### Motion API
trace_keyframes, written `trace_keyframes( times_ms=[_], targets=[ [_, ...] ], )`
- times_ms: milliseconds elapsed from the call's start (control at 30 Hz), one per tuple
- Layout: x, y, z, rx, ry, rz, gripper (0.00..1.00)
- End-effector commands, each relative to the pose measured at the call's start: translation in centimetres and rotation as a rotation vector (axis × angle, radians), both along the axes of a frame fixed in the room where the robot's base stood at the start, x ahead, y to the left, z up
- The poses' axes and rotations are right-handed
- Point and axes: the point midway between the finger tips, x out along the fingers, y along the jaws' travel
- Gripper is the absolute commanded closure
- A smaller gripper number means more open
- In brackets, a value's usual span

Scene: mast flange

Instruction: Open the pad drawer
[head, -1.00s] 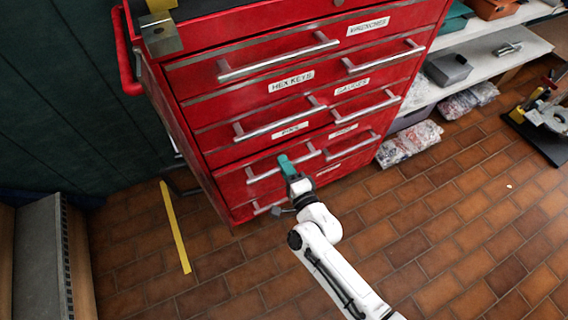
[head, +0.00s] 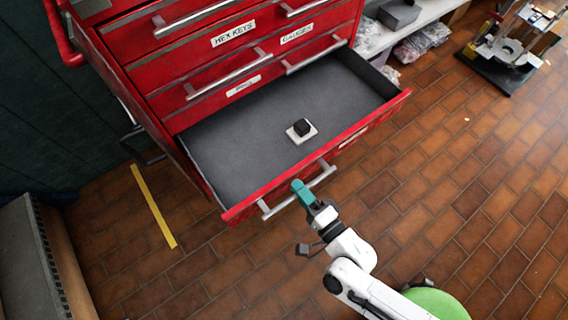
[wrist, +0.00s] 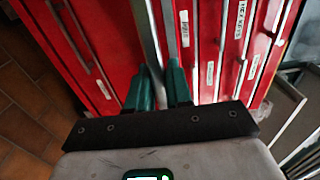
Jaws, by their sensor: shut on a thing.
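The pad drawer (head: 240,140) of the red cabinet stands pulled far out, with its grey floor showing. A small black block on a white square (head: 301,131) lies inside it. The drawer's metal handle (head: 322,176) runs along the red front. My gripper (head: 299,188) has its teal fingers shut on this handle near its middle. In the wrist view the two fingers of my gripper (wrist: 159,88) close around the handle bar (wrist: 147,35). The exact contact is partly hidden by the fingers.
Drawers above, including one labelled HEX KEYS (head: 233,34), are shut. A yellow floor strip (head: 153,207) lies left of the cabinet. A shelf (head: 375,35) and a dark-based device (head: 505,55) stand at the right. The brick floor is clear at the lower right.

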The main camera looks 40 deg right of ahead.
Motion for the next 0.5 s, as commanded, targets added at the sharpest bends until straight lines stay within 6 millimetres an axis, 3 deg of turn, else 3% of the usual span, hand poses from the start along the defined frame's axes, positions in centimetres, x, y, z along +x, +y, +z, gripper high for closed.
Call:
trace_keyframes(
  times_ms=[33, 200, 500],
  targets=[
    [-1.3, 0.0, -0.2, -0.001, 0.007, 0.002, 1.00],
    [-4.2, 0.0, -0.2, 0.000, 0.005, 0.002, 1.00],
    [-6.5, 0.0, -0.1, 0.000, 0.003, 0.000, 1.00]
  ],
)
